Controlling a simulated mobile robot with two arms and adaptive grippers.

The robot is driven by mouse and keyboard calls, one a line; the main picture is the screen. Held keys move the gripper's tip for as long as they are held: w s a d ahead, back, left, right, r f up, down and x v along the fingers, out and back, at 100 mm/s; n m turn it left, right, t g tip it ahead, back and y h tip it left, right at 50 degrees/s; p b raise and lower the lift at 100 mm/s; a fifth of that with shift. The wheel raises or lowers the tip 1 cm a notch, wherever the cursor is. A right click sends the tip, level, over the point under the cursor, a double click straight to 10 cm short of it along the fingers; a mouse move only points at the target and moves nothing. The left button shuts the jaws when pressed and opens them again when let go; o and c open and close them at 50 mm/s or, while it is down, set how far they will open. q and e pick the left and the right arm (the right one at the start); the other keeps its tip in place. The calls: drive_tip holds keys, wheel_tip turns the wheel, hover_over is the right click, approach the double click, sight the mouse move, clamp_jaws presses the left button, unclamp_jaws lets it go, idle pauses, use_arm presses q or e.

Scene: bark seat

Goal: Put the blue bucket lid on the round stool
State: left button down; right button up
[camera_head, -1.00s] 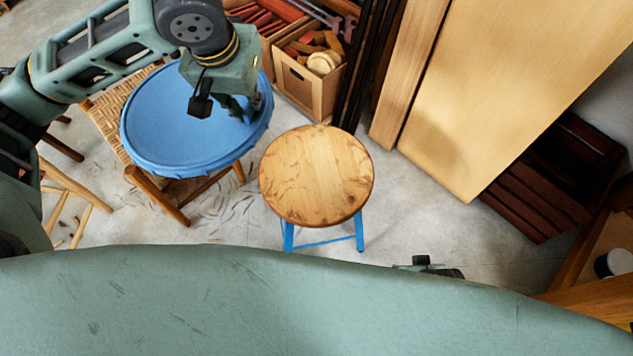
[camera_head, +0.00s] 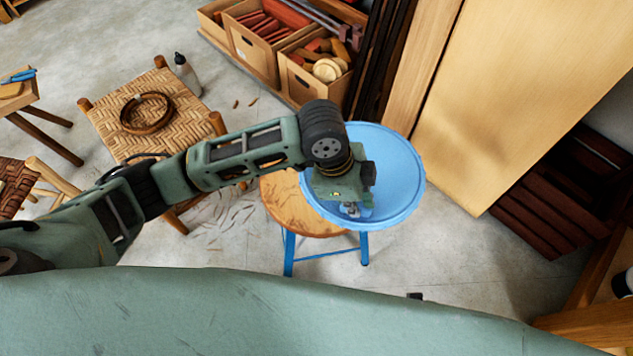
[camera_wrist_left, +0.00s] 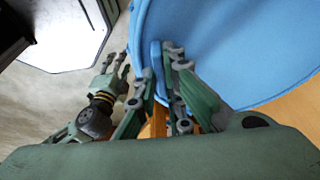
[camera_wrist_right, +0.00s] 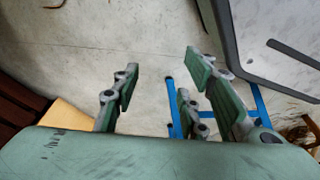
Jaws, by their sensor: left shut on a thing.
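The blue bucket lid (camera_head: 400,170) is held flat over the right part of the round stool (camera_head: 287,205) and overhangs its right side. The stool has a wooden seat and blue legs. The gap between lid and seat cannot be judged. My left gripper (camera_head: 352,208) is shut on the lid's near rim. In the left wrist view, the fingers (camera_wrist_left: 160,58) pinch the rim of the lid (camera_wrist_left: 240,45), with the wooden seat (camera_wrist_left: 290,122) below. My right gripper (camera_wrist_right: 160,68) is open and empty, with the stool's blue legs (camera_wrist_right: 172,105) beyond it.
A woven stool (camera_head: 120,100) with a brown ring (camera_head: 147,113) on it stands at left, with a bottle (camera_head: 187,75) behind it. Boxes of wood pieces (camera_head: 310,75) and leaning boards (camera_head: 480,110) are behind. A dark slatted crate (camera_head: 560,190) is at right. Floor right of the stool is clear.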

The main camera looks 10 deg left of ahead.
sight(305, 191)
use_arm(q)
drive_tip(key=w+a+f, duration=0.1)
drive_tip(key=a+f, duration=0.1)
drive_tip(key=a, duration=0.1)
drive_tip(key=w+a+f+b, duration=0.1)
drive_tip(key=a+f, duration=0.1)
drive_tip(key=a, duration=0.2)
drive_tip(key=w+a+f+b, duration=0.1)
drive_tip(key=a+f, duration=0.1)
drive_tip(key=a, duration=0.1)
drive_tip(key=shift+w+a+f, duration=0.25)
drive_tip(key=shift+f, duration=0.05)
drive_tip(key=shift+a+f, duration=0.1)
drive_tip(key=shift+f, duration=0.1)
wheel_tip(305, 191, down, 4)
drive_tip(key=shift+r+b, duration=0.15)
drive_tip(key=shift+b, duration=0.55)
drive_tip(key=c, duration=1.8)
unclamp_jaws()
drive_tip(key=shift+c, duration=0.2)
use_arm(e)
drive_tip(key=w+r, duration=0.3)
drive_tip(key=r, duration=0.8)
drive_tip(key=shift+w+a+t, duration=0.25)
drive_tip(key=shift+w+t, duration=0.15)
use_arm(q)
drive_tip(key=shift+r, duration=0.1)
